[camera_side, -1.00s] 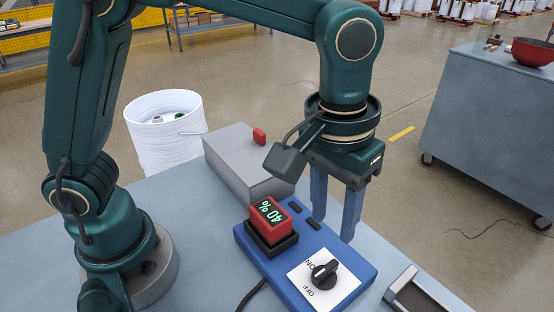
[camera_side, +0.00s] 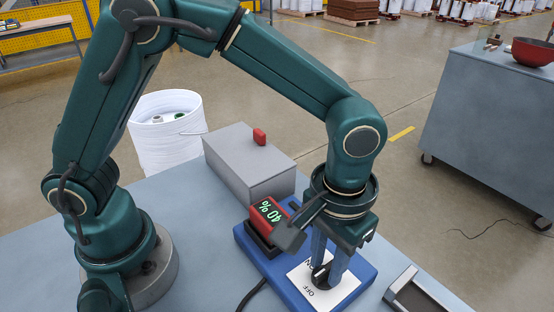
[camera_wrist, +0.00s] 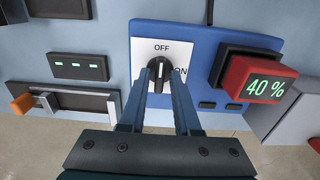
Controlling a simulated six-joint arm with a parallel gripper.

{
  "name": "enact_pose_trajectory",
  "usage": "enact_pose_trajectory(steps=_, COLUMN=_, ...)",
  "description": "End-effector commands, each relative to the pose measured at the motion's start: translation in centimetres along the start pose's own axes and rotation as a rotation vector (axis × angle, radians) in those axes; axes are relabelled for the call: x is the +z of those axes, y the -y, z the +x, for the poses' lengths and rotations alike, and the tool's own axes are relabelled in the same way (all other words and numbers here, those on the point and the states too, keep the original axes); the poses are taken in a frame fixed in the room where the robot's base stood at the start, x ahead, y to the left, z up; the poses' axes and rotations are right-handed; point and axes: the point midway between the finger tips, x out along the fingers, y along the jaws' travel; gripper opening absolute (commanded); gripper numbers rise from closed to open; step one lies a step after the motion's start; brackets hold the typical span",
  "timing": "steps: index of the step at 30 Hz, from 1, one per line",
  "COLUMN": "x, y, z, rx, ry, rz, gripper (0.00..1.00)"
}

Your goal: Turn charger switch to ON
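The blue charger (camera_side: 362,277) lies on the table with a white plate marked OFF and ON. Its round black switch knob (camera_wrist: 160,84) sits on that plate, with its white pointer line toward OFF in the wrist view. My gripper (camera_side: 328,277) points down over the knob. In the wrist view its two blue fingertips (camera_wrist: 161,64) stand on either side of the knob's raised ridge, close against it. The fingers partly cover the knob in both views.
A red battery showing 40 % (camera_side: 268,212) sits in the charger's black holder beside my gripper. A grey box (camera_side: 250,165) with a red piece on top stands behind. A device with a metal frame (camera_side: 412,290) lies at the right. A black cable leaves the charger.

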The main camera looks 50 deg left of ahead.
Motion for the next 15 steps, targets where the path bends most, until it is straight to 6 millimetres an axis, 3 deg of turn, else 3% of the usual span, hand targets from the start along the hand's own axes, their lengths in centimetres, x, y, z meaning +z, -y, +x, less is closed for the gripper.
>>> enact_pose_trajectory(steps=1, x=-0.01, y=-0.01, z=-0.02, rx=0.0, ry=0.0, rz=0.0, gripper=0.07)
enact_pose_trajectory(steps=2, x=-0.01, y=0.0, z=-0.03, rx=0.0, ry=0.0, rz=0.0, gripper=0.0)
enact_pose_trajectory(steps=15, x=-0.02, y=0.01, z=-0.06, rx=0.0, ry=0.001, rz=0.051, gripper=0.0)
